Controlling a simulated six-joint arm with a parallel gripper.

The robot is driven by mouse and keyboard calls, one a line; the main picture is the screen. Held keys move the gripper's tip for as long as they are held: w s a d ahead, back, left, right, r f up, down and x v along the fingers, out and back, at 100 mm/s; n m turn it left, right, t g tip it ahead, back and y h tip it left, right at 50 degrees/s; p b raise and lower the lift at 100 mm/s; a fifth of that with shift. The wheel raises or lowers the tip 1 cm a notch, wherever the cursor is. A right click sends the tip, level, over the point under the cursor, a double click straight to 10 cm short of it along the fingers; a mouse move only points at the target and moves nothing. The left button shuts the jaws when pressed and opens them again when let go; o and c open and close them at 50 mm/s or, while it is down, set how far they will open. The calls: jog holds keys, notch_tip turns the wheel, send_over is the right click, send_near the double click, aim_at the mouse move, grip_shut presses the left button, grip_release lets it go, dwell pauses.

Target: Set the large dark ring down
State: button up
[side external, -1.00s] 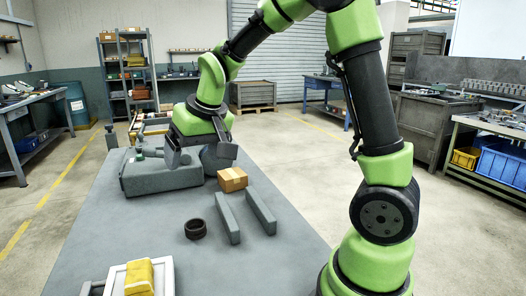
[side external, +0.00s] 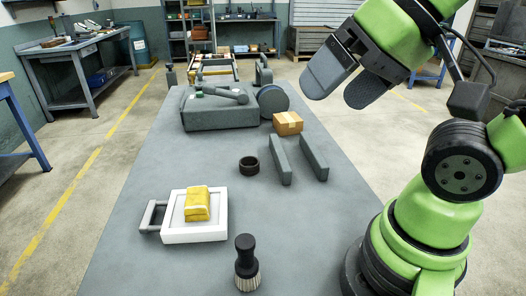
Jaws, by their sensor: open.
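A dark ring (side external: 249,166) lies flat on the grey table, left of two parallel grey bars. My gripper (side external: 330,98) is at the upper right of the view, raised and well apart from the ring. Its two broad grey fingers are spread with nothing between them. The grey grinder block (side external: 218,117) with a round disc (side external: 273,100) at its right stands on the table behind the ring.
Two grey bars (side external: 281,160) (side external: 313,157) lie behind a bare stretch of table.

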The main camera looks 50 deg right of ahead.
jog(key=g+h, duration=0.3)
jog(key=g, duration=0.1)
send_over(249, 161)
jog(key=s+a, duration=0.2)
jog(key=s, duration=0.1)
notch_tip(249, 161, down, 25)
jog(key=shift+a+r, duration=0.15)
jog(key=shift+s+a+x, duration=0.1)
jog(key=shift+a+x, duration=0.05)
jog(key=shift+x, duration=1.4)
jog(key=shift+s+a+x, duration=0.1)
jog(key=shift+x, duration=1.5)
jog(key=shift+d, duration=0.15)
jog(key=c, duration=1.2)
